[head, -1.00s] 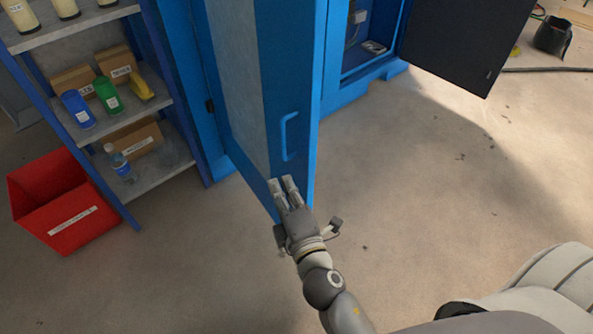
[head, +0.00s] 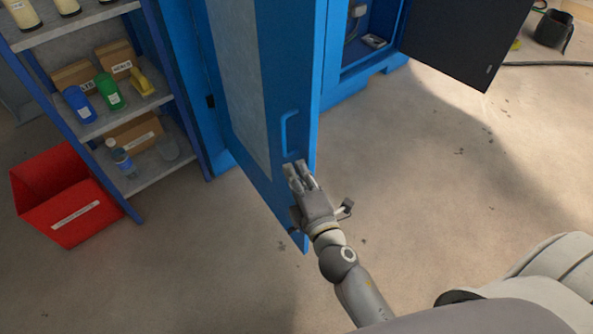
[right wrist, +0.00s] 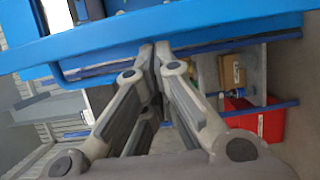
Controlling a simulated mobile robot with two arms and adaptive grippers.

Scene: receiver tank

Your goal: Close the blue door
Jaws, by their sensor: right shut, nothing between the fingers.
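The blue door (head: 263,168) stands open in the head view, with a grey inner panel and a blue bar handle (head: 289,132) near its free edge. My right gripper (head: 297,168) is shut and empty, with its fingertips just below the handle, in front of the door's lower part. In the right wrist view, the shut fingertips (right wrist: 158,47) are at a blue edge (right wrist: 190,28), which appears to be the door's. I cannot tell whether they touch it. My left gripper is not in view.
A blue-framed shelf (head: 150,100) with bottles and boxes stands left of the door. A red bin (head: 65,195) sits on the floor beside it. A dark open door (head: 465,45) hangs at the upper right. The floor (head: 430,180) right of my gripper is clear.

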